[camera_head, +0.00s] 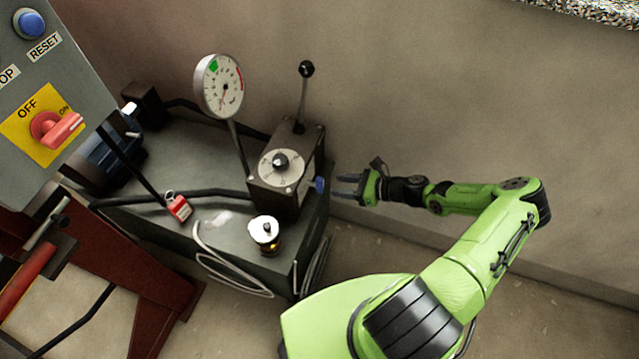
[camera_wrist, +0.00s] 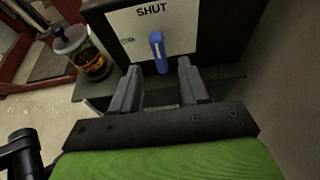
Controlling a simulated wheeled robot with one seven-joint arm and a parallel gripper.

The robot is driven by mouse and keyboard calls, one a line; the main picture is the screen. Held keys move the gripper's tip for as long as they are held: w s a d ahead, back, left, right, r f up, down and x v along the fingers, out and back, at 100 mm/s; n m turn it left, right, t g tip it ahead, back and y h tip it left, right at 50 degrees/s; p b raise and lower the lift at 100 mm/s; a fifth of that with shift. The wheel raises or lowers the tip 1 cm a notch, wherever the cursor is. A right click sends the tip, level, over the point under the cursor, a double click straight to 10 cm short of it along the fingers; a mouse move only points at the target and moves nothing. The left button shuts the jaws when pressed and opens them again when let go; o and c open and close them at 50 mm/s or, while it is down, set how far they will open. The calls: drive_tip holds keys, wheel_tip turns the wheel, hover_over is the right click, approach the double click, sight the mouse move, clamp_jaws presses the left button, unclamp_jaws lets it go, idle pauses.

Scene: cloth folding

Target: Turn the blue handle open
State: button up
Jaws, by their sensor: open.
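The blue handle (camera_wrist: 158,52) hangs vertically on a pale plate (camera_wrist: 125,25) marked SHUT in the wrist view. In the head view the blue handle (camera_head: 320,185) shows as a small blue piece on the right side of the dark valve block (camera_head: 287,170). My gripper (camera_head: 345,187) is just to the right of it, pointing left at it. In the wrist view my gripper (camera_wrist: 158,85) is open. Its two fingers lie either side of and below the handle's lower end, with empty space between them. No contact with the handle is visible.
A round gauge (camera_head: 219,87), an upright lever (camera_head: 305,90) and a capped jar (camera_head: 265,232) stand on or by the dark tank (camera_head: 190,150). A red padlock (camera_head: 178,207) and cables lie on top. A control box (camera_head: 50,60) is at left. Floor at right is clear.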

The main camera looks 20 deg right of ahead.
sight(323, 185)
drive_tip(key=b+x, duration=0.1)
drive_tip(key=x, duration=0.6)
drive_tip(key=shift+w+a+f, duration=0.15)
drive_tip(key=shift+a+f, duration=0.05)
drive_tip(key=shift+a, duration=0.1)
clamp_jaws()
